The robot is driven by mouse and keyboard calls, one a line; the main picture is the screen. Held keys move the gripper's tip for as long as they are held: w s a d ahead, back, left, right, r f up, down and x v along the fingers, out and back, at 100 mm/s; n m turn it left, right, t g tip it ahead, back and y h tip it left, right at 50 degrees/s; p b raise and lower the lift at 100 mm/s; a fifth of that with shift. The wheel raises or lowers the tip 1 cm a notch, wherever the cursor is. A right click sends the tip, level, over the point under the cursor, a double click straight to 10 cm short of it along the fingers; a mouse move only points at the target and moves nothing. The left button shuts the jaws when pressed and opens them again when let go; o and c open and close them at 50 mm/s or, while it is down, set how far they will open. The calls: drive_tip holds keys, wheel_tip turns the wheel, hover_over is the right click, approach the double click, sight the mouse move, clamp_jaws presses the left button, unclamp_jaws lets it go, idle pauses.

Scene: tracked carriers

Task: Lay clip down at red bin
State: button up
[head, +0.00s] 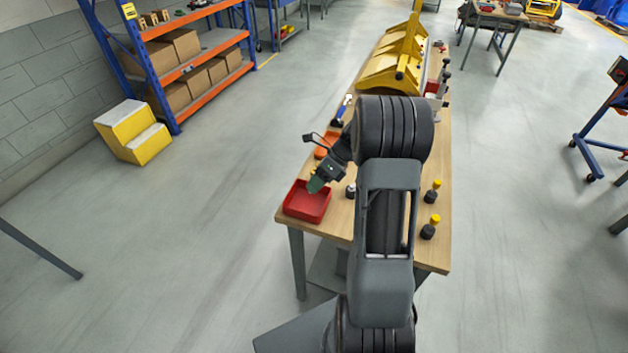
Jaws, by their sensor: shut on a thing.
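The red bin (301,206) is a shallow open tray at the near left corner of the wooden workbench. My gripper (319,182) reaches down and left to the bin's far right side, with its tip over the bin's inside. It is shut on a small dark green piece, the clip (315,186). The clip's shape is hard to make out at this size. I cannot tell whether it touches the bin floor. The visible part of the bin floor looks empty. My arm hides the middle of the bench.
An orange bin (326,147) stands just beyond the red bin. Two black knobs with yellow tops, the nearer (430,227), stand along the bench's right side. A large yellow machine part (392,72) fills the bench's far end.

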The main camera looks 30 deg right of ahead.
drive_tip(key=shift+d, duration=0.15)
drive_tip(key=shift+s+f+n+b, duration=0.1)
drive_tip(key=shift+n+b, duration=0.2)
drive_tip(key=shift+f+b, duration=1.95)
drive_tip(key=shift+f, duration=2.35)
drive_tip(key=o, duration=1)
drive_tip(key=v, duration=1.3)
drive_tip(key=shift+s+r+b, duration=0.2)
drive_tip(key=shift+r+b, duration=0.15)
drive_tip(key=shift+r, duration=0.15)
